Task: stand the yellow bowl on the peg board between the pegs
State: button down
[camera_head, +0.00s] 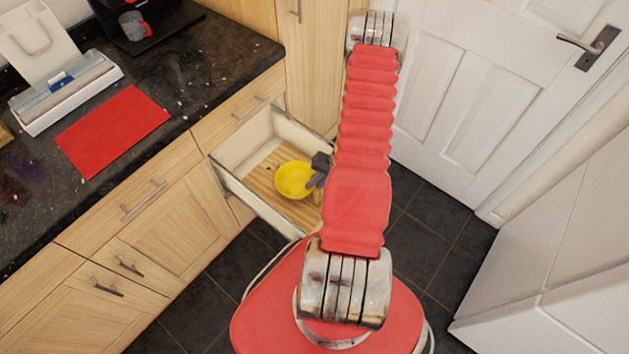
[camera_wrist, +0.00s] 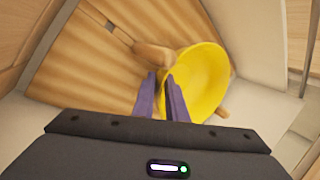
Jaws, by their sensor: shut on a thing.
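The yellow bowl (camera_head: 293,180) is over the wooden peg board (camera_head: 300,209) in the open drawer. In the wrist view the bowl (camera_wrist: 207,80) looks tilted, its hollow partly facing the camera. My gripper (camera_wrist: 161,77), with purple fingers, is shut on the bowl's near rim; it also shows at the bowl's right side in the head view (camera_head: 316,180). One thick peg (camera_wrist: 154,56) shows beside the bowl, and the end of another (camera_wrist: 222,112) shows at its lower right. The bowl hides part of the board (camera_wrist: 85,60). I cannot tell whether its underside touches the board.
A white door (camera_head: 470,95) stands behind on the right. My arm hides the drawer's right part.

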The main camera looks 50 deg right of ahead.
jog(key=shift+f, duration=0.5)
jog(key=c, duration=1.7)
grip_release()
jog(key=shift+r, duration=6)
